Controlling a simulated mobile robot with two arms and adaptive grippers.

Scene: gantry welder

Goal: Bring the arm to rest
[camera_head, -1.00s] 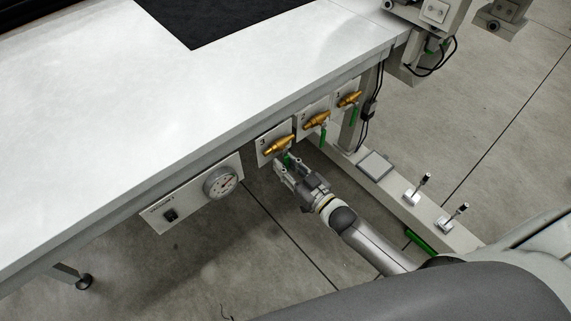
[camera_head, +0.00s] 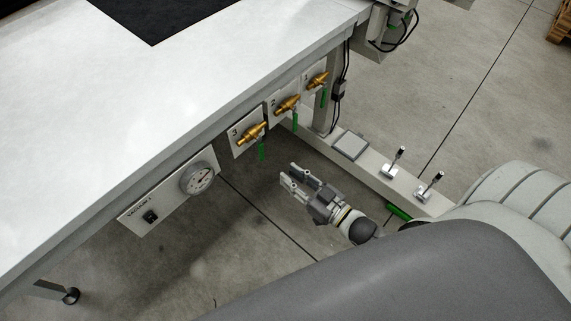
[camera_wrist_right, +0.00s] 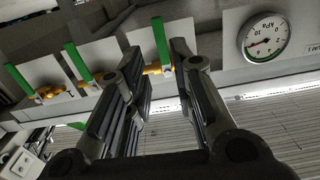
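My right gripper (camera_head: 287,176) is in the head view, below and to the right of valve 3, apart from it. Its fingers are spread with nothing between them, and the right wrist view also shows the open fingers (camera_wrist_right: 150,75). Valve 3 (camera_head: 250,133), valve 2 (camera_head: 287,105) and valve 1 (camera_head: 317,81) are brass with green handles, on white plates along the table's side. All three handles hang down in the head view. My left gripper is in neither view.
The white table (camera_head: 120,120) fills the left. A panel with a pressure gauge (camera_head: 198,179) and a black switch (camera_head: 150,217) hangs below its edge. A low beam (camera_head: 370,165) with a grey pedal plate (camera_head: 351,146) and two small levers lies at right. Open floor surrounds the gripper.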

